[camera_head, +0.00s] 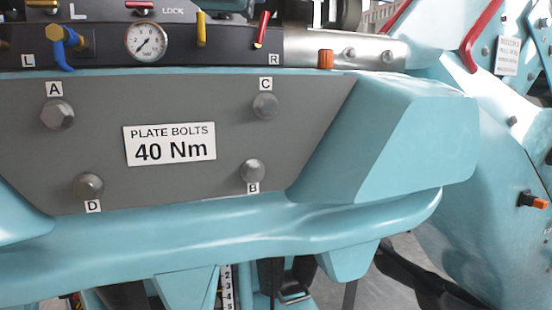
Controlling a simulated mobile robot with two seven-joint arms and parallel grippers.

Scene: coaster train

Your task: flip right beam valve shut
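A dark beam panel runs along the top of the head view. Near its right end, by the label R, stands a small lever with a red grip (263,27); it points up and tilts slightly right. Near the left end, by the label L, a brass valve with a blue handle (60,55) hangs down to the right. A yellow lever (201,29) stands upright between them, right of a round gauge (146,41). I cannot tell from this view whether the lever by R is open or shut. Neither of my grippers is in view.
Below is a grey plate (230,95) with bolts marked A, B, C, D and a "40 Nm" sign (170,144). A teal body (420,130) surrounds it. An orange knob (325,59) stands right of R. Red bars (480,35) rise at the upper right.

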